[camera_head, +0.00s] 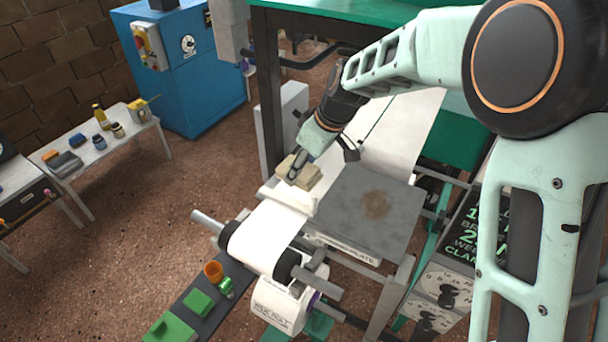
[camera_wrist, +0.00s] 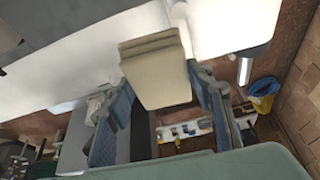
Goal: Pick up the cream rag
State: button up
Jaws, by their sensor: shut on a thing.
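The cream rag (camera_head: 305,172) is a folded, layered block at the tip of my gripper (camera_head: 297,167), over the white paper web beside the grey plate. In the wrist view the cream rag (camera_wrist: 157,72) hangs between the two blue-padded fingers of my gripper (camera_wrist: 165,105). My gripper is shut on the rag. In the head view the near finger covers part of the rag. I cannot tell whether the rag still touches the surface below.
A grey plate with a brown stain (camera_head: 368,205) lies right of the rag. A white paper roll (camera_head: 268,237) is below it. A side table (camera_head: 105,140) with bottles and jars and a blue cabinet (camera_head: 185,65) stand at the left. Brown floor lies between.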

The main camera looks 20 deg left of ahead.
jog(key=s+r, duration=0.2)
jog(key=shift+s+d+r, duration=0.15)
jog(key=shift+r, duration=0.2)
jog(key=s+d+r+b, duration=0.1)
jog(key=s+r, duration=0.3)
jog(key=s, duration=0.5)
jog(key=shift+s+d+r+b, duration=0.15)
jog(key=shift+b, duration=0.6)
